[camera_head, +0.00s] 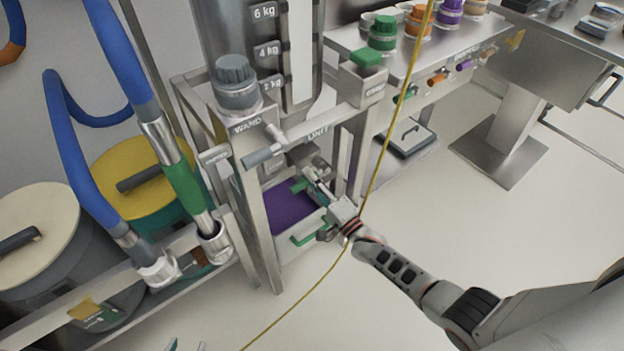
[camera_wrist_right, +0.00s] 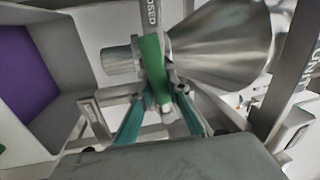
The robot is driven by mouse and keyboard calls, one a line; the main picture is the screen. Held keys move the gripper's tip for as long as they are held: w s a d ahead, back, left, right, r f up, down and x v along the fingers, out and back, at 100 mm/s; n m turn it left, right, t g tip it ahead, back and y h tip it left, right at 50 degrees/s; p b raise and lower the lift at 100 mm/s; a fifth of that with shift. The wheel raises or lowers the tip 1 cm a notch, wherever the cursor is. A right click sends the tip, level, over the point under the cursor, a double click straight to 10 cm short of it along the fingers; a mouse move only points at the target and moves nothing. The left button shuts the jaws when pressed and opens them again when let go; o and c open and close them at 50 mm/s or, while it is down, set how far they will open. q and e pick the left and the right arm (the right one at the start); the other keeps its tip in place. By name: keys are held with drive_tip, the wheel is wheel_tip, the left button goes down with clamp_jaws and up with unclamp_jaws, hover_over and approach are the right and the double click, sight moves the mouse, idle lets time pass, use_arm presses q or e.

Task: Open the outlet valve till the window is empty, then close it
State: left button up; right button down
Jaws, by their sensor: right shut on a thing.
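My right gripper (camera_head: 318,186) is shut on the green valve handle (camera_wrist_right: 152,68), which lies across the pipe below a metal cone (camera_wrist_right: 225,45) in the right wrist view. Its fingers (camera_wrist_right: 158,105) pinch the handle's near end. A label ending in "OSED" (camera_wrist_right: 152,12) is beyond the handle. The window (camera_head: 301,45) is a pale upright strip on the hopper beside the kg marks; its contents are hard to make out. My left gripper (camera_head: 187,346) shows only two separated fingertips at the bottom edge, empty.
A grey bin with a purple inside (camera_head: 288,207) and green handles sits in the frame under the outlet. Hoses and lidded drums (camera_head: 140,180) stand at the left. A yellow cable (camera_head: 378,170) crosses the view. A bench with coloured jars (camera_head: 383,33) is behind.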

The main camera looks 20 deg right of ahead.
drive_tip(key=shift+r+m, duration=0.3)
drive_tip(key=shift+m, duration=0.6)
drive_tip(key=c, duration=1.9)
unclamp_jaws()
drive_tip(key=shift+s, duration=0.1)
drive_tip(key=v, duration=1.2)
drive_tip(key=shift+a, duration=0.15)
